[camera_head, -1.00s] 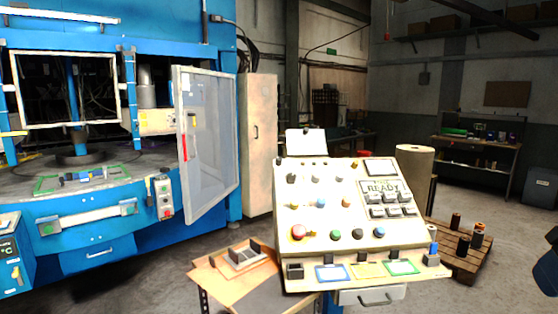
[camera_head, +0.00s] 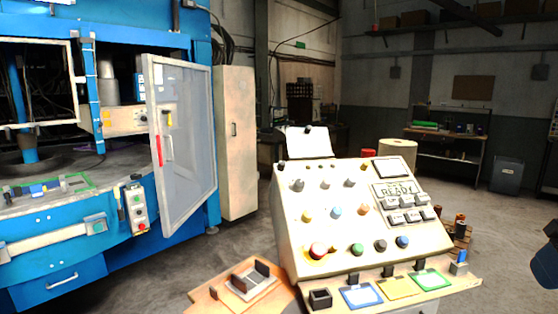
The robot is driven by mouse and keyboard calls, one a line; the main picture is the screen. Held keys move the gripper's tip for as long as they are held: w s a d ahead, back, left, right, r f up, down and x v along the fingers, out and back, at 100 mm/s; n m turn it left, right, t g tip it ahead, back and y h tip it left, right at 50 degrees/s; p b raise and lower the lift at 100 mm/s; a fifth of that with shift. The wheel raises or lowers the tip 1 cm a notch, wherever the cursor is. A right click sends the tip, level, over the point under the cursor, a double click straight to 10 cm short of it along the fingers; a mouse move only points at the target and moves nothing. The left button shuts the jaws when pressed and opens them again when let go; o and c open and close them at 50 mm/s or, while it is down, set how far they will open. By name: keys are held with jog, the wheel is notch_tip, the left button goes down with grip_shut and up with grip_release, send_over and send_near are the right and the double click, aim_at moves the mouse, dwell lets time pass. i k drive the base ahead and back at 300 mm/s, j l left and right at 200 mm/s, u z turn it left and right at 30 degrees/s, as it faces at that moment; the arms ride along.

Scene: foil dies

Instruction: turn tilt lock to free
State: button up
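The sloped control console (camera_head: 430,232) stands right of centre. Its top row has dark selector knobs (camera_head: 298,184). Below are a yellow button (camera_head: 307,216), a blue button (camera_head: 336,210) and an orange one (camera_head: 363,209). The lowest row has a red mushroom button (camera_head: 317,250), a green button (camera_head: 357,249), a black knob (camera_head: 380,246) and a blue button (camera_head: 402,241). The labels are too small to read, so I cannot tell which control is the tilt lock. My gripper's fingers are not in view; a dark shape at the right edge may be my arm.
A blue machine (camera_head: 60,255) with an open glazed door (camera_head: 182,140) stands at the left. A low wooden stand (camera_head: 215,300) is left of the console front. A grey cabinet (camera_head: 237,140) stands behind. Open floor lies right of the console.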

aim_at(281, 164)
jog(key=i+j+z, duration=0.3)
jog(key=j, duration=0.95)
jog(key=i+j+z, duration=0.3)
jog(key=j, duration=1)
jog(key=j+z, duration=0.25)
jog(key=j, duration=1.05)
jog(key=k, duration=0.05)
